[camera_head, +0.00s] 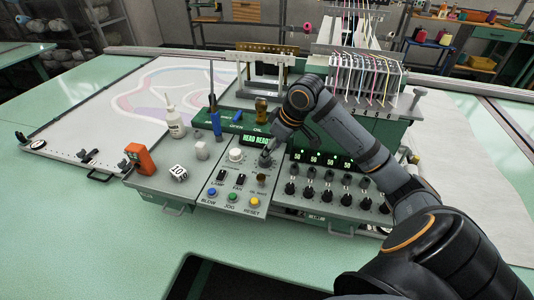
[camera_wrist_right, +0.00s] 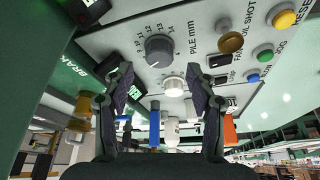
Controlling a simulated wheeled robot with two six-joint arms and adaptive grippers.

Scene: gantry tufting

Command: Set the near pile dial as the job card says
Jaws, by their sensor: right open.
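The pile dial (camera_wrist_right: 158,50) is a grey round knob in the right wrist view, beside the lettering "PILE mm". A numbered scale curves around it; its exact setting is too small to read. My right gripper (camera_wrist_right: 161,82) is open, its two dark fingers spread in front of the panel. The dial shows beyond the fingertips and between them, and nothing is held. In the head view my right gripper (camera_head: 268,152) hangs over the grey control panel and partly hides the dial. My left gripper is not in view. I cannot make out a job card.
A white knob (camera_head: 236,155) sits beside the dial. Blue, green and yellow buttons (camera_head: 230,196) line the panel's front. An orange device (camera_head: 140,158), a white number block (camera_head: 179,172) and a white bottle (camera_head: 174,123) stand left. Several black knobs (camera_head: 335,190) fill the right panel.

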